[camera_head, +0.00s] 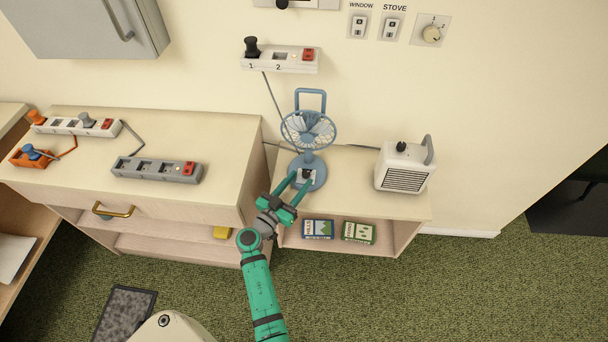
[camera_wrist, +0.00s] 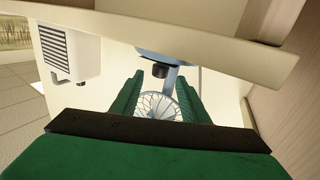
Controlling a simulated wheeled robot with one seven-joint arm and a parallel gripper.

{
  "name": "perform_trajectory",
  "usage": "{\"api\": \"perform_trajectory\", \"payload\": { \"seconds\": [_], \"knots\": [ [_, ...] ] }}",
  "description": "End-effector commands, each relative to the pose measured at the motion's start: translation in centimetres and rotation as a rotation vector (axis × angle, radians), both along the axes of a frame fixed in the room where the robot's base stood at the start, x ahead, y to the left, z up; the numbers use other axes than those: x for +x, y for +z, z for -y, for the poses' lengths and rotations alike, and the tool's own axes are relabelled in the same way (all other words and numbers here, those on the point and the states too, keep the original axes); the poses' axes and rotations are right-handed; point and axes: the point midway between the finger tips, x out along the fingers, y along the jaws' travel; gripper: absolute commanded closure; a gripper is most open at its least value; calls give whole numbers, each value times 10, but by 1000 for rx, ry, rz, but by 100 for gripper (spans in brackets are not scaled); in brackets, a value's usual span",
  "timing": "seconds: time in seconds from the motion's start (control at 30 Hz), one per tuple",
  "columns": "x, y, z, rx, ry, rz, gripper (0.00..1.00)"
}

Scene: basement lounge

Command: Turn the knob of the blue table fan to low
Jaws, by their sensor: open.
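The blue table fan (camera_head: 313,160) stands upright on the low shelf unit, its round wire guard facing forward. A small dark knob (camera_head: 306,173) sits on a pale plate on the fan's base. The knob also shows in the wrist view (camera_wrist: 160,70), against the blue base (camera_wrist: 153,54), with the wire guard (camera_wrist: 157,106) between my fingers in the picture. My gripper (camera_head: 302,178) is open, its two green fingers reaching over the front of the base on either side of the knob. Whether a finger touches the knob I cannot tell. The knob's setting marks are too small to read.
A white heater (camera_head: 404,167) stands to the right on the shelf unit (camera_head: 362,205). Small boxes (camera_head: 318,229) lie on its lower shelf. A taller cabinet (camera_head: 190,206) with power strips stands close on the left. A wall-mounted outlet strip (camera_head: 280,60) hangs above the fan.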

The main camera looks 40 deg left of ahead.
Motion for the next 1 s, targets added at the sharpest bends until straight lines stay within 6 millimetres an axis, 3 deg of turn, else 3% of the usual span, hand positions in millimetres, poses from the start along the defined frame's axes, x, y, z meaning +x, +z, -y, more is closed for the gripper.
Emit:
{"api": "perform_trajectory", "payload": {
  "seconds": [0.1,0.33,1.0],
  "knots": [
    [-24,-1,2,0,1,-1,59],
    [-53,0,4,0,1,-1,59],
    [-59,0,5,0,-1,0,59]
  ]
}}
